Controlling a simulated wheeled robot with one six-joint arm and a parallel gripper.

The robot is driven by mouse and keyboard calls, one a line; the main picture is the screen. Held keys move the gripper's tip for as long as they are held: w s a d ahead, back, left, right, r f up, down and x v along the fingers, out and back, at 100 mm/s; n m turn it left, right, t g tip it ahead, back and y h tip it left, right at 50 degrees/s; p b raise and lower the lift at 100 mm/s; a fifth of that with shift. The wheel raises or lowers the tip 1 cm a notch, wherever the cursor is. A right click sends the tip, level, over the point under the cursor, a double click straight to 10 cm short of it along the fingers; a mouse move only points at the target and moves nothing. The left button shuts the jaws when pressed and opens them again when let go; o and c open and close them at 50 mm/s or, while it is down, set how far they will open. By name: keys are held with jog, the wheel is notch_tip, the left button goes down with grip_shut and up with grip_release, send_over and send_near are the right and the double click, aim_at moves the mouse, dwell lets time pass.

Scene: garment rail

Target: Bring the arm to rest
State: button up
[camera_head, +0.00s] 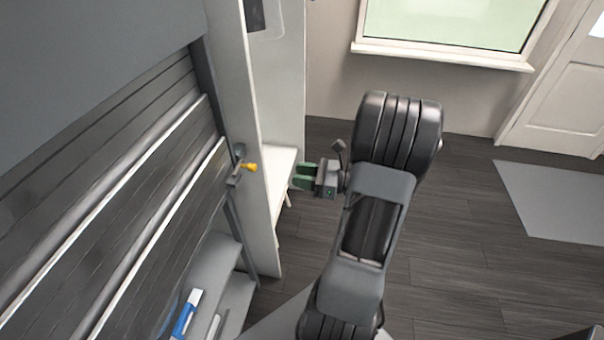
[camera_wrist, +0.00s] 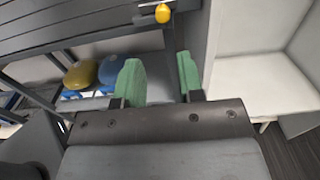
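My gripper (camera_head: 303,176) is held out to the left from my arm, in the middle of the head view. Its two green fingers point toward the white upright panel. In the wrist view my gripper (camera_wrist: 160,78) shows its green fingers spread apart with nothing between them. It is open and empty. A yellow knob (camera_head: 250,167) on a grey bracket sits to the left of the fingertips, apart from them. The knob also shows in the wrist view (camera_wrist: 162,14), beyond the fingers.
A white panel (camera_head: 240,120) stands left of my gripper, with a white seat (camera_wrist: 255,85) beside it. Grey slatted rails (camera_head: 130,170) fill the left. A blue and white item (camera_head: 187,314) lies on a low shelf. Dark floor (camera_head: 470,240) is clear at right, near a grey mat (camera_head: 560,200).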

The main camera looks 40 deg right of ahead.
jog(key=s+a+f+n+g+h, duration=0.4)
jog(key=s+a+f+n+g, duration=0.25)
jog(key=n+g, duration=0.6)
jog(key=a+r+n+t+h+p, duration=0.1)
jog(key=a+r+n+t+h, duration=0.2)
jog(key=a+r+n+h, duration=0.5)
notch_tip(320, 180, up, 3)
jog(key=n, duration=0.7)
jog(key=shift+a, duration=0.25)
jog(key=shift+s+d, duration=0.1)
jog(key=shift+s, duration=0.05)
